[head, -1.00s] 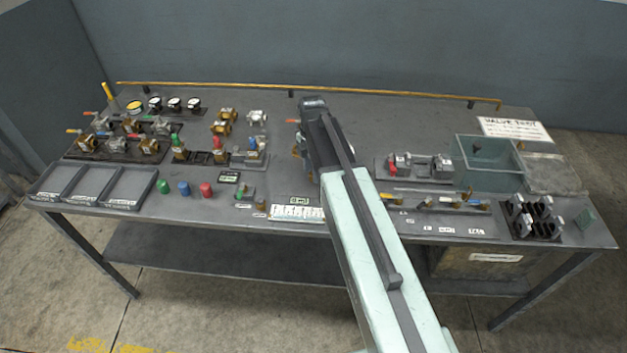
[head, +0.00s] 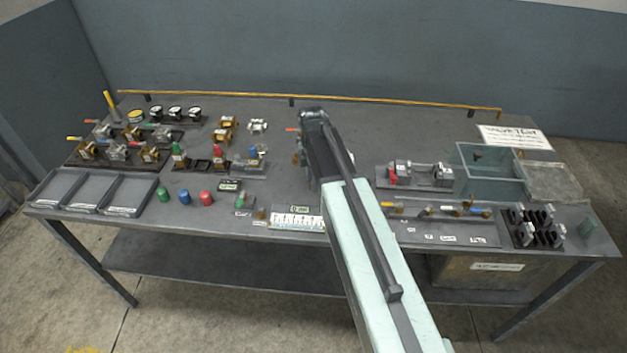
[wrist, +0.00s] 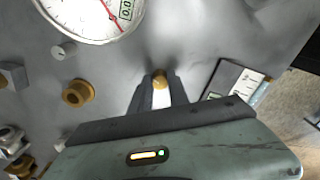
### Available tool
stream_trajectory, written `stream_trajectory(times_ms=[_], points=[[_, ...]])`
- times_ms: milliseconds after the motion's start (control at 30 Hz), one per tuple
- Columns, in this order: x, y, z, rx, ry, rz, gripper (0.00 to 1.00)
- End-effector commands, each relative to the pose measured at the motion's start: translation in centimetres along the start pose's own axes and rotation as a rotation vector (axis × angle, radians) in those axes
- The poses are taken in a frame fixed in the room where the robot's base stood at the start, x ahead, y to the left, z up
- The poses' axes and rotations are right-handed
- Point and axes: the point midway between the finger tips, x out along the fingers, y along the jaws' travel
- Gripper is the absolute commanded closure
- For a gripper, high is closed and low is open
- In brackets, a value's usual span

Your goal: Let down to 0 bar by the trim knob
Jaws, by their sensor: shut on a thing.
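In the wrist view my gripper (wrist: 158,84) is shut on a small round brass knob (wrist: 159,77), which sits between the fingertips. I take this for the trim knob; no label on it shows. A round white gauge (wrist: 85,12) with a red needle and a small digital window stands beyond it at the upper left, cut off by the frame's top edge. Its scale is too small and turned to read a pressure. In the head view my arm covers the gripper, the knob and the gauge.
Left of the knob in the wrist view are a brass fitting (wrist: 75,92) and a small white knob (wrist: 63,50). A labelled plate (wrist: 232,82) lies to the right, near the bench edge.

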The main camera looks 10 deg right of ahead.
Motion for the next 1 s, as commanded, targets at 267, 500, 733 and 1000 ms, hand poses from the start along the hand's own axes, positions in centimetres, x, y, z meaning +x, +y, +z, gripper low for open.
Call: stream_trajectory(times_ms=[267,500,733,1000], points=[[0.01,0.00,0.04,0.235,0.000,0.000,1.00],[0.01,0.00,0.07,0.465,0.000,0.000,1.00],[0.01,-0.01,0.09,0.683,0.000,0.000,1.00],[0.01,-0.03,0.12,0.940,0.000,0.000,1.00]])
